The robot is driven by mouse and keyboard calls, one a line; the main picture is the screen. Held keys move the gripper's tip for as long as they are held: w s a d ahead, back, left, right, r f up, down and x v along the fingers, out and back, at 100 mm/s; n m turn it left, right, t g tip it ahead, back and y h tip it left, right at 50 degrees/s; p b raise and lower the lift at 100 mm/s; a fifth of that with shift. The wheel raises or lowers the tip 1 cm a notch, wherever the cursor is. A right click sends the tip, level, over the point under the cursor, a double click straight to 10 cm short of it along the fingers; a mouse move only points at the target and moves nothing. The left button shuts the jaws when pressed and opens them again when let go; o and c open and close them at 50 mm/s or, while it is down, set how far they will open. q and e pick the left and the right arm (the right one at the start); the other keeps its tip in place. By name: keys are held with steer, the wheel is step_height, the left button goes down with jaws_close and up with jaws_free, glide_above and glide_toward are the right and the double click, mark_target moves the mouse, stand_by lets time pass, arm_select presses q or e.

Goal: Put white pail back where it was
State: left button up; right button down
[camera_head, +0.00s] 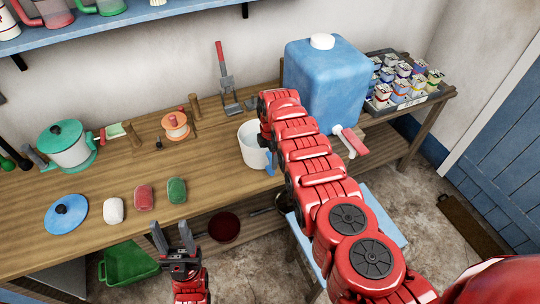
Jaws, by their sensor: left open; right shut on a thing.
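The white pail (252,146) is on or just above the wooden bench, left of the blue water container; I cannot tell whether it touches the wood. My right gripper (265,132) is at the pail's right side and shut on it, its fingers mostly hidden behind my own red arm. A small blue part (270,165) shows at the pail's lower right. My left gripper (172,238) is open and empty, in front of the bench's front edge.
The blue container (328,80) with a red-handled tap (350,142) stands right of the pail. A white-green pot (68,147), blue lid (66,214) and several soaps (143,197) lie left. A blue stool (375,215) is below. Bare bench lies left of the pail.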

steer(key=shift+f, duration=0.2)
jaws_free()
steer(key=shift+s, duration=0.1)
steer(key=shift+r+p, duration=0.35)
step_height(320, 180, up, 6)
steer(key=p, duration=0.3)
steer(key=shift+s+f+p, duration=0.15)
steer(key=shift+f+p, duration=0.1)
steer(key=shift+p, duration=0.15)
step_height(320, 180, up, 4)
steer(key=shift+s+r+b, duration=0.15)
steer(key=shift+r+b, duration=0.1)
steer(key=shift+b, duration=0.3)
steer(key=shift+s+d+r, duration=0.1)
steer(key=shift+r, duration=0.6)
